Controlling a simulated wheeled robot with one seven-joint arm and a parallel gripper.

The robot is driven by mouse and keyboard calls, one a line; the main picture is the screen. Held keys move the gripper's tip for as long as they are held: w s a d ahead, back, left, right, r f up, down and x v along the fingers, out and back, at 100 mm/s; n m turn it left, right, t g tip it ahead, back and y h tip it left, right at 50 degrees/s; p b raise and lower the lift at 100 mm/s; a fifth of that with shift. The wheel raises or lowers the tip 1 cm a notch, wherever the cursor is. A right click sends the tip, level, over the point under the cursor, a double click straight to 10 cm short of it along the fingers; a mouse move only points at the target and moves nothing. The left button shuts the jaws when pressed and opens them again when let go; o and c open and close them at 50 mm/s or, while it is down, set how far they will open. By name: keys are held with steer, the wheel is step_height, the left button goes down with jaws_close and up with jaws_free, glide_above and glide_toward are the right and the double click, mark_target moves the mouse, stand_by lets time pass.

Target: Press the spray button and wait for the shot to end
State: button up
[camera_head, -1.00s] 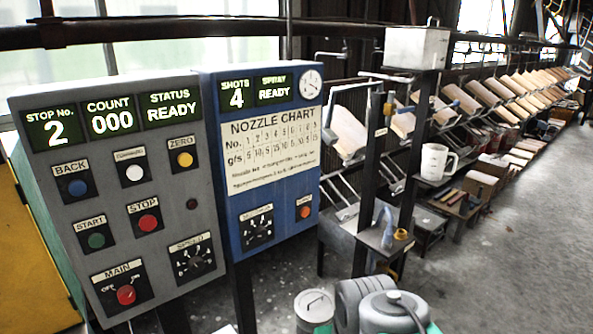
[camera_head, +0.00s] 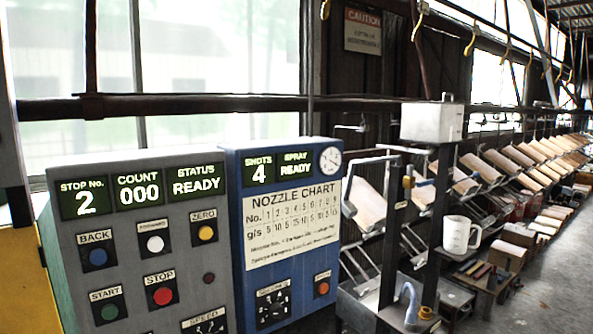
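The blue spray panel (camera_head: 284,230) stands right of the grey control panel (camera_head: 140,260). Its display (camera_head: 278,171) reads SHOTS 4 and SPRAY READY. A small orange-red button (camera_head: 323,288) sits at its lower right, under a label too small to read surely; it appears to be the spray button. A numbered dial (camera_head: 273,305) is left of it. A nozzle chart (camera_head: 292,221) and a round gauge (camera_head: 330,160) are above. The grey panel's display reads STOP No. 2, COUNT 000, STATUS READY. My gripper is not in view.
Right of the panels are a dark post with a metal box (camera_head: 432,122), a blue-grey spray arm (camera_head: 372,160) and a white jug (camera_head: 458,235). Racks of wooden boards (camera_head: 507,167) run back to the right. Clear floor (camera_head: 555,285) lies at lower right.

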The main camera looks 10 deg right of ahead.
jaws_close()
stand_by(1.4)
